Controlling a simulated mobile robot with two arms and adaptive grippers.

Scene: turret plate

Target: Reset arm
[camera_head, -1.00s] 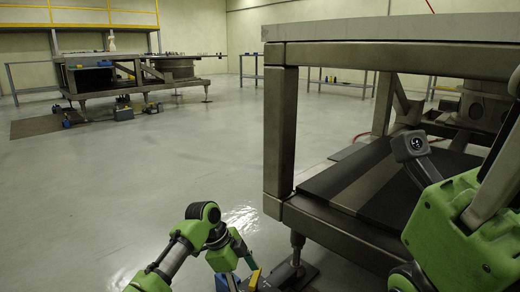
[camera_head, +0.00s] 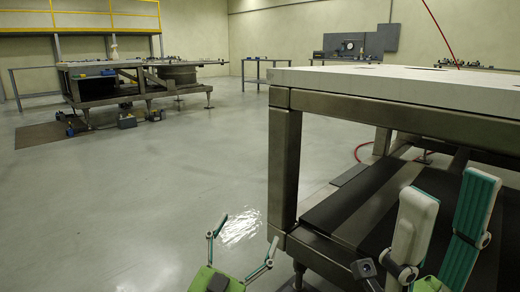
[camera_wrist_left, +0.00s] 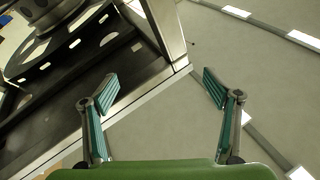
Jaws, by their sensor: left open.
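My left gripper (camera_head: 247,228) is at the bottom of the head view, its two thin fingers spread wide above its green body. It stands over bare floor, just left of the near table's corner leg. The left wrist view also shows this gripper (camera_wrist_left: 160,88), open with nothing between its teal-padded fingers. My right gripper (camera_head: 449,186) is at the lower right of the head view, large and close, in front of the near table's lower shelf. Its two teal-padded fingers stand apart with nothing seen between them. The frame edge cuts off its lower part.
The near table (camera_head: 350,84) has a pale top and dark metal legs at the right. Its dark lower shelf (camera_head: 345,205) is behind my right gripper. A second workstation (camera_head: 100,85) stands at the far left, and a bench (camera_head: 355,62) at the back wall. The grey floor (camera_head: 150,190) between is clear.

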